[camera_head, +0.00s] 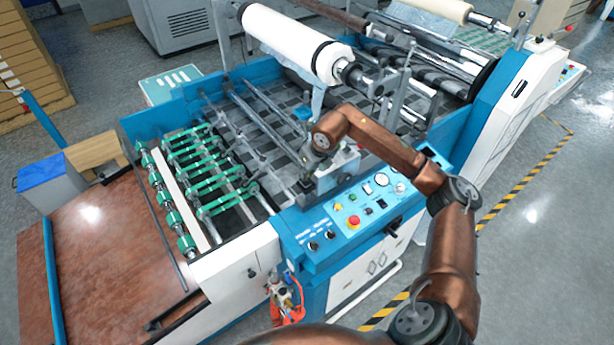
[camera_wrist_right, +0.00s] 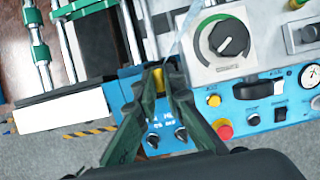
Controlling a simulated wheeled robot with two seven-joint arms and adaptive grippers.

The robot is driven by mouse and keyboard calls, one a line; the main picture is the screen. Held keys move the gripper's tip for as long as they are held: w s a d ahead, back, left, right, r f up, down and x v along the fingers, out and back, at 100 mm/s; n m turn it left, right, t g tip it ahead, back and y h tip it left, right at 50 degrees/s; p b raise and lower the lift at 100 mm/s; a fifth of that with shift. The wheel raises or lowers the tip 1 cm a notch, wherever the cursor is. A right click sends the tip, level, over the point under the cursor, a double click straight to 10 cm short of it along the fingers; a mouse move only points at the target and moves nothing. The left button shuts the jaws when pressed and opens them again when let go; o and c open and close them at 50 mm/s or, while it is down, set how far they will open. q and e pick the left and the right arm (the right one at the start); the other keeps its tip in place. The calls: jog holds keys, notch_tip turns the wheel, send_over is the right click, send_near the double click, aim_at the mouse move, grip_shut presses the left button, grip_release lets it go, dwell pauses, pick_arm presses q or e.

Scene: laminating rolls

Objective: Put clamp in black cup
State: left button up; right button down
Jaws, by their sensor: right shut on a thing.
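My right gripper (camera_head: 307,184) hangs over the blue machine, just left of its control panel. In the right wrist view its dark green fingers (camera_wrist_right: 159,84) come together at the tips. They are shut on a small yellow thing (camera_wrist_right: 158,77), mostly hidden between them; I cannot tell for sure whether it is the clamp. I cannot make out a black cup in either view. My left gripper is not in view.
The control panel (camera_head: 366,203) has knobs, a gauge and a red button. A grey box with a big dial (camera_wrist_right: 228,40) stands close by the gripper. Green rollers (camera_head: 222,172) lie to the left, a white roll (camera_head: 290,40) behind. A brown board (camera_head: 110,255) is bare.

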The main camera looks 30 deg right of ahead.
jog(key=shift+f, duration=0.9)
jog(key=shift+f, duration=0.1)
jog(key=c, duration=2.3)
grip_release()
jog(key=b+v, duration=0.1)
jog(key=v, duration=1.1)
jog(key=shift+b, duration=0.35)
